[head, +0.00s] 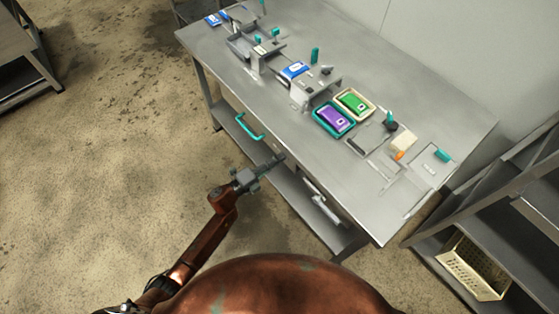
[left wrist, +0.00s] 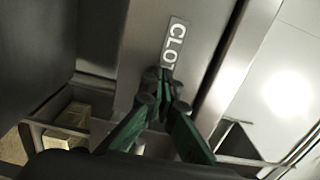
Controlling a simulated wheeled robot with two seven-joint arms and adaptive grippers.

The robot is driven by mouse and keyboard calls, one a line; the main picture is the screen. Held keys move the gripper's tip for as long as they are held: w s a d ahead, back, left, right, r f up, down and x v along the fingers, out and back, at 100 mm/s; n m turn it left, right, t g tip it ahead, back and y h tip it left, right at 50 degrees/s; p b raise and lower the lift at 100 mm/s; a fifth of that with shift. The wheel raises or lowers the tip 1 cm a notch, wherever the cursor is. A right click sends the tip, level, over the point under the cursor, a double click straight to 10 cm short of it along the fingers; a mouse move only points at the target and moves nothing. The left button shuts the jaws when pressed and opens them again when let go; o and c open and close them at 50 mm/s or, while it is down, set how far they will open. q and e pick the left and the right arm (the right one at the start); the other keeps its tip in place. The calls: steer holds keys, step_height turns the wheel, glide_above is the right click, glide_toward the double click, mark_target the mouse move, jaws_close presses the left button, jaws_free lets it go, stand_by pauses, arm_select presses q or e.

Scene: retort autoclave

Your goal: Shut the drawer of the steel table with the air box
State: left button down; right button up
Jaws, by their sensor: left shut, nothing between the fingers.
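The steel table (head: 395,95) runs diagonally across the head view with small fixtures on top. A teal U-shaped handle (head: 250,128) shows at its front side. My left gripper (head: 277,160) is at the table's front edge, to the right of that handle. Its fingers are together with nothing between them. In the left wrist view, the dark green fingertips (left wrist: 165,85) are at a steel panel with a label reading "CLOT" (left wrist: 175,42); the rest is covered. I cannot tell whether they touch it, how far any drawer stands out, or which fixture is the air box. My right gripper is not in view.
A purple-screened device in a teal tray (head: 318,112) and a green-screened one in a cream tray (head: 370,114) lie on the table. A pale bracket-like part (head: 322,208) hangs at the front. A rack with a cream basket (head: 468,268) stands right.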

arm_select(q)
steer(key=shift+r, duration=0.1)
steer(key=p+v, duration=0.2)
steer(key=v, duration=1.2)
